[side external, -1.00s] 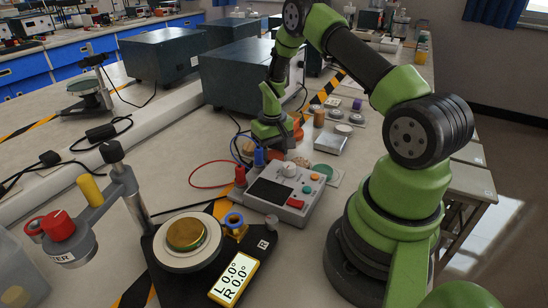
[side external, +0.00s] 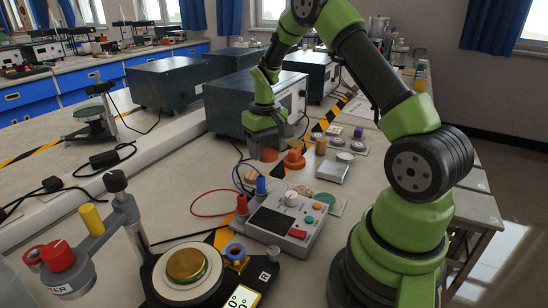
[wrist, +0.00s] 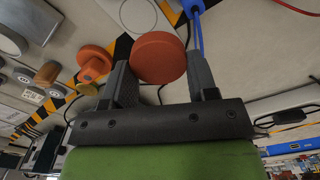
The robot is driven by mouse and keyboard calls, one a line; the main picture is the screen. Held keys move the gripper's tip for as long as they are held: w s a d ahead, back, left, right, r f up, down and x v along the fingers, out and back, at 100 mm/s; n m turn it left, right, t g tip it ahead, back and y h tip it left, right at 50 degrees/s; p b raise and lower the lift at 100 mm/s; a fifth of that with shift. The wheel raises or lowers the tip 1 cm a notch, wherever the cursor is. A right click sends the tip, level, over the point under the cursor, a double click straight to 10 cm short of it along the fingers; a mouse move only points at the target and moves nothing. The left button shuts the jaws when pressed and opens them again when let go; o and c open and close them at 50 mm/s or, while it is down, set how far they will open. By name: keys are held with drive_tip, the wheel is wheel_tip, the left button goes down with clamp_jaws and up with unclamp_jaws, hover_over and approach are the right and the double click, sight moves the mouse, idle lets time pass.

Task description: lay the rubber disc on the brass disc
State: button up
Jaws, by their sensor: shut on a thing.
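The brass disc (side external: 187,264) lies flat on the pale round plate of a dark device in the front left of the side view. The reddish-brown rubber disc (wrist: 158,58) is between my fingers in the wrist view. It also shows below my gripper (side external: 266,146) in the side view, raised above the table and well behind the brass disc. My gripper is shut on the rubber disc. The fingers hide part of the disc's edge.
A grey meter box (side external: 285,222) with red and blue plugs and cables stands between my gripper and the brass disc. A post with a yellow-capped arm (side external: 91,218) rises left of the brass disc. An orange knob-like piece (side external: 294,158) stands near my gripper.

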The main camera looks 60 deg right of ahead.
drive_tip(key=w+a+r+n, duration=0.1)
drive_tip(key=a+r+n, duration=0.15)
drive_tip(key=a, duration=0.55)
drive_tip(key=w+a+r+n, duration=0.15)
drive_tip(key=a+n, duration=0.25)
drive_tip(key=a, duration=0.5)
drive_tip(key=r+n, duration=0.2)
drive_tip(key=n, duration=0.4)
hover_over(181, 262)
drive_tip(key=shift+w+d+f, duration=0.1)
drive_tip(key=shift+w+f, duration=0.05)
drive_tip(key=shift+a+f, duration=0.1)
drive_tip(key=shift+a, duration=0.1)
drive_tip(key=shift+s+f, duration=0.2)
drive_tip(key=shift+f, duration=2.1)
drive_tip(key=shift+f, duration=0.55)
drive_tip(key=o, duration=1)
